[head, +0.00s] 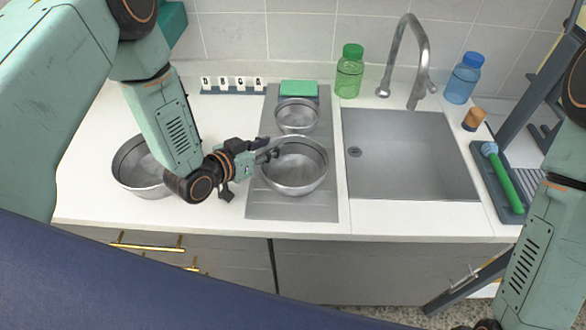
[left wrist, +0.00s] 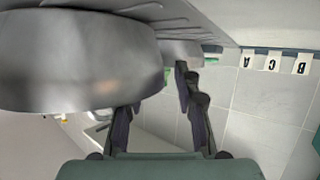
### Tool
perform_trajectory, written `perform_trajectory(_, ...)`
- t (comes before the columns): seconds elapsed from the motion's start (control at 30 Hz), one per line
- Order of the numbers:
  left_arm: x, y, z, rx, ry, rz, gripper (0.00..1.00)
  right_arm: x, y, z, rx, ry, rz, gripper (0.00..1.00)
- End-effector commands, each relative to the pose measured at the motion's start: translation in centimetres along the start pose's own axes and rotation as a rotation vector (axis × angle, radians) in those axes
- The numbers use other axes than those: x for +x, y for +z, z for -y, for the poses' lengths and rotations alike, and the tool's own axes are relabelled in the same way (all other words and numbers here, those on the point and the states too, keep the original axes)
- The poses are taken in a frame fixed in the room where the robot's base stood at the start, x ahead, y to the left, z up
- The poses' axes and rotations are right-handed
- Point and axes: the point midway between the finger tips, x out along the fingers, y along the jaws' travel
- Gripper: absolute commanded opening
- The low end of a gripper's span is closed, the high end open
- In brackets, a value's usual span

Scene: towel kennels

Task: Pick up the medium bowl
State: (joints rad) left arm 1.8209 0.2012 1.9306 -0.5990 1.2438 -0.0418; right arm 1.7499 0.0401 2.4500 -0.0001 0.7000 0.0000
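The medium bowl (head: 296,180) is a round silver metal bowl, upright on the grey drainboard left of the sink. My left gripper (head: 268,154) is at its left rim, with the fingers pointing right. In the left wrist view the bowl wall (left wrist: 75,60) fills the upper left, close to the fingers. The left gripper's fingers (left wrist: 158,100) are spread apart, and the bowl's edge appears between them; I cannot tell whether they touch it. My right arm is at the right edge, and its gripper is out of view.
A smaller bowl (head: 297,116) stands behind, near a green sponge (head: 298,88). Another bowl (head: 138,172) is at left, partly behind my arm. Letter tiles (head: 232,84) stand at the back. The sink (head: 410,155), faucet (head: 421,65), green bottle (head: 349,75) and blue bottle (head: 463,80) are right.

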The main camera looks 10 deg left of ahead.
Motion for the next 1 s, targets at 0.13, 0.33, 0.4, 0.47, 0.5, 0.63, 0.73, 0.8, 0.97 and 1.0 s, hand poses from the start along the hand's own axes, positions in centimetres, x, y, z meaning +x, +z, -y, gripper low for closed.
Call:
perform_trajectory(0.13, -0.02, -0.02, 0.00, 0.000, 0.000, 0.000, 0.17, 0.00, 0.00, 0.00, 0.000, 0.000, 0.000, 0.28)
perform_trajectory(0.33, -0.03, -0.01, 0.01, 0.000, 0.000, 0.000, 0.00, 0.00, -0.01, 0.00, 0.000, 0.000, 0.000, 0.28)
perform_trajectory(0.4, -0.03, -0.01, 0.02, 0.000, 0.000, 0.000, 0.00, 0.00, -0.01, 0.00, 0.000, 0.000, 0.000, 0.28)
perform_trajectory(0.47, -0.04, -0.01, 0.02, 0.000, 0.000, 0.000, 0.00, 0.00, -0.01, 0.00, 0.000, 0.000, 0.000, 0.28)
perform_trajectory(0.5, -0.04, -0.01, 0.02, 0.000, 0.000, 0.000, 0.00, 0.00, -0.01, 0.00, 0.000, 0.000, 0.000, 0.28)
perform_trajectory(0.63, -0.04, -0.02, 0.02, 0.000, 0.000, 0.000, 0.00, 0.00, -0.01, 0.00, 0.000, 0.000, 0.000, 0.28)
perform_trajectory(0.73, -0.03, -0.07, 0.03, 0.000, 0.000, -0.002, 0.00, 0.00, 0.00, 0.00, 0.000, 0.000, 0.000, 0.28)
perform_trajectory(0.8, -0.03, -0.07, 0.02, 0.000, 0.000, -0.002, 0.00, 0.00, -0.01, 0.00, 0.000, 0.000, 0.000, 0.28)
perform_trajectory(0.97, -0.08, -0.24, 0.03, 0.000, 0.000, -0.002, 0.00, -0.01, -0.01, 0.00, 0.000, 0.000, 0.000, 0.28)
perform_trajectory(1.0, -0.14, -0.40, 0.02, 0.000, -0.001, -0.003, 0.00, -0.02, -0.01, 0.00, 0.000, 0.000, 0.000, 0.28)
